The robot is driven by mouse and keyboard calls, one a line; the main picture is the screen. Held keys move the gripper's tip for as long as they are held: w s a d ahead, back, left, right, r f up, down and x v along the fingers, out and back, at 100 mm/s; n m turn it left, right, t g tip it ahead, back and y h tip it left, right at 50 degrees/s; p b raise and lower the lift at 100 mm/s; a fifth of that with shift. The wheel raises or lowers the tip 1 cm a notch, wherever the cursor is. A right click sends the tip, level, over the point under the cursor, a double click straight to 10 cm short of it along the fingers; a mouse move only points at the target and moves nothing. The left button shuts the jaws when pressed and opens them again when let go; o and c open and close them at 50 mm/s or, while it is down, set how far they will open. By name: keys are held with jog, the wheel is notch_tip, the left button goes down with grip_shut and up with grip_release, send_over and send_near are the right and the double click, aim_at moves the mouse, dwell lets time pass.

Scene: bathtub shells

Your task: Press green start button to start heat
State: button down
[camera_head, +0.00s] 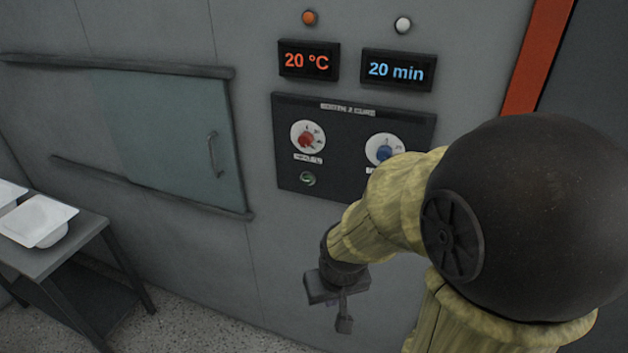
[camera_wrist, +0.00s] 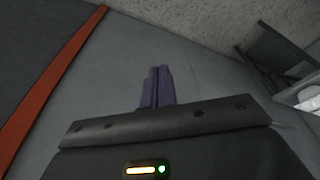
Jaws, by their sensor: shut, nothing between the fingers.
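The green start button (camera_head: 308,179) sits at the lower left of a black control panel (camera_head: 290,186) on the grey wall, below the red dial (camera_head: 306,138). My gripper (camera_head: 344,326) is below the panel and a little right of the button, apart from it. Its fingers point down and are shut with nothing between them. In the wrist view the closed fingertips (camera_wrist: 158,72) show against the plain grey wall, and the button is not visible there. My arm covers the lower right of the panel.
Displays read 20 °C (camera_head: 308,61) and 20 min (camera_head: 397,70), with an orange lamp (camera_head: 310,17) and a white lamp (camera_head: 403,25) above. The blue dial (camera_head: 384,150) is partly hidden. A sliding door (camera_head: 165,135) is shut at left. A table (camera_head: 50,258) holds white shells (camera_head: 38,218).

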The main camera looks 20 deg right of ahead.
aim_at(307, 180)
jog(key=w+a+r+n+t+y+p, duration=0.1)
jog(key=w+n+t+p, duration=0.3)
jog(key=w, duration=0.8)
jog(key=w+a+r+n+t+y+p, duration=0.1)
jog(key=w+n+t+p, duration=0.4)
jog(key=w+t, duration=0.5)
jog(key=shift+w+a+r+n+y, duration=0.25)
jog(key=shift+w+n+y, duration=0.25)
jog(key=shift+w+n, duration=0.75)
jog(key=shift+s, duration=0.15)
jog(key=shift+d, duration=0.1)
jog(key=shift+w+d+p, duration=0.2)
jog(key=shift+w+d, duration=0.65)
jog(key=shift+w, duration=0.35)
jog(key=shift+w+d+p, duration=0.15)
jog(key=shift+w+d, duration=0.7)
jog(key=shift+w, duration=0.35)
jog(key=shift+w+d+p, duration=0.2)
jog(key=shift+w+d, duration=0.65)
jog(key=shift+w, duration=0.35)
